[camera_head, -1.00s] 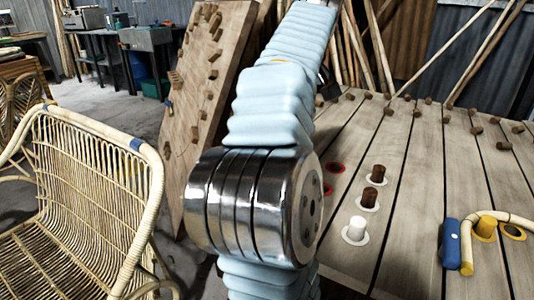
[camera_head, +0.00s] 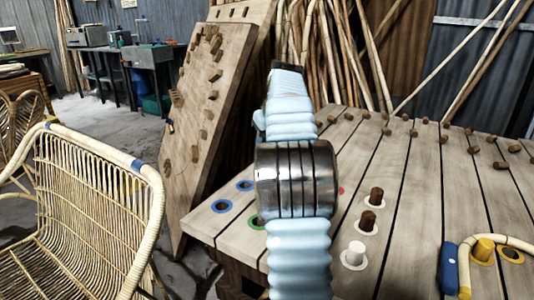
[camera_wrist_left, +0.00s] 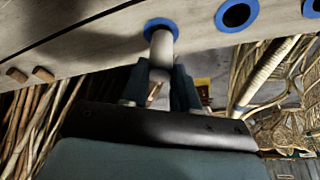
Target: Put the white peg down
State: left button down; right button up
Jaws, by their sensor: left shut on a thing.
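In the left wrist view my left gripper (camera_wrist_left: 167,85) is shut on a white peg (camera_wrist_left: 162,48). The peg's far end is at a blue ring (camera_wrist_left: 152,24) on the wooden board; I cannot tell how far it sits in the hole. In the head view my left arm hides this gripper and its peg. Blue rings (camera_head: 221,206) show on the table left of the arm. Another white peg (camera_head: 355,252) stands in a white ring on the table. My right gripper is not in view.
A brown peg (camera_head: 375,197) stands behind the other white peg. A cane (camera_head: 503,239) bends around a yellow peg (camera_head: 484,249), beside a blue block (camera_head: 449,269). A green ring (camera_head: 256,222) marks the table's left side. A rattan chair (camera_head: 85,210) stands at left.

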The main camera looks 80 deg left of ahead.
pick_arm(q)
jog(key=f, duration=0.3)
jog(key=shift+a+f, duration=0.25)
jog(key=shift+f, duration=0.2)
jog(key=c, duration=0.8)
grip_release()
jog(key=shift+c, duration=0.2)
jog(key=shift+r, duration=0.1)
